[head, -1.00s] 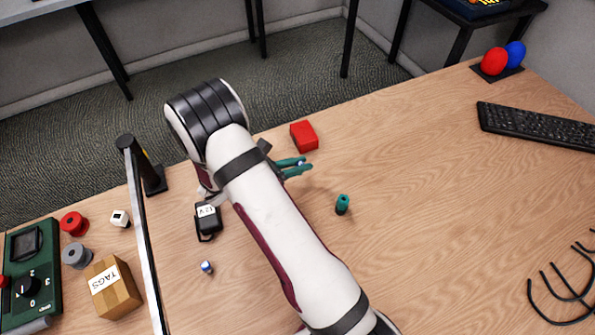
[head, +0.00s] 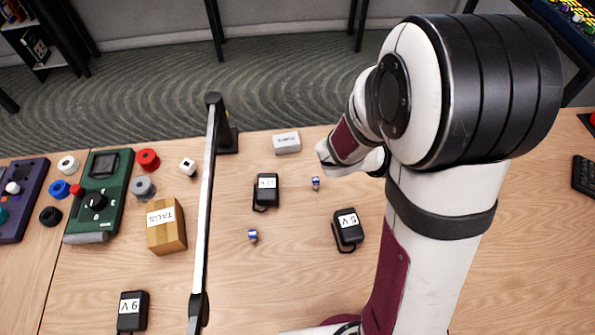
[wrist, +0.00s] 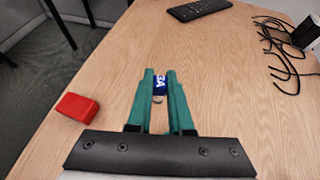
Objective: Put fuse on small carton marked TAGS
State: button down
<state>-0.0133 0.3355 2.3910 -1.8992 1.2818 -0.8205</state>
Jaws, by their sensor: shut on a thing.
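A fuse (wrist: 158,86) with a blue and white band is between the green fingers of my gripper (wrist: 159,80) in the wrist view. The gripper is shut on it above the wooden table. In the head view my arm hides the gripper and this fuse. The small brown carton marked TAGS (head: 172,241) stands on the table at the left, left of a tall upright bar. Its white TAGS label faces up, and nothing lies on it. Two other small blue and white pieces like fuses (head: 315,183) (head: 252,235) show on the table right of the bar.
The tall bar (head: 205,200) stands between the carton and my arm. Adapters marked 12V (head: 267,188), 5V (head: 347,230) and 9V (head: 131,312) lie about. In the wrist view, a red block (wrist: 76,106) and cables (wrist: 280,50).

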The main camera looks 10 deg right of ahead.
aim_at(161, 221)
notch_tip(161, 221, up, 4)
jog(key=shift+f, duration=0.2)
jog(key=w+a+n+t+y, duration=0.2)
jog(key=w+a+n+t, duration=0.25)
jog(key=a, duration=0.85)
jog(key=w+a+n+t+y, duration=0.25)
jog(key=w+a, duration=0.35)
jog(key=a, duration=0.7)
jog(key=s+a+n+t+y, duration=0.1)
jog(key=a, duration=0.4)
jog(key=a+n+t+y, duration=0.1)
jog(key=a+n, duration=0.1)
jog(key=a, duration=0.4)
jog(key=s+a+n+y, duration=0.1)
jog(key=a+n+y, duration=0.1)
jog(key=a, duration=0.4)
jog(key=shift+s+a+t, duration=0.2)
jog(key=shift+s+t, duration=0.15)
jog(key=shift+t, duration=0.05)
jog(key=s+a+n+y, duration=0.4)
jog(key=s+a, duration=0.4)
jog(key=a, duration=0.5)
jog(key=shift+t, duration=0.3)
jog(key=f, duration=1.5)
jog(key=shift+w+d, duration=0.25)
jog(key=shift+w, duration=0.05)
jog(key=shift+f, duration=0.2)
jog(key=c, duration=0.8)
grip_release()
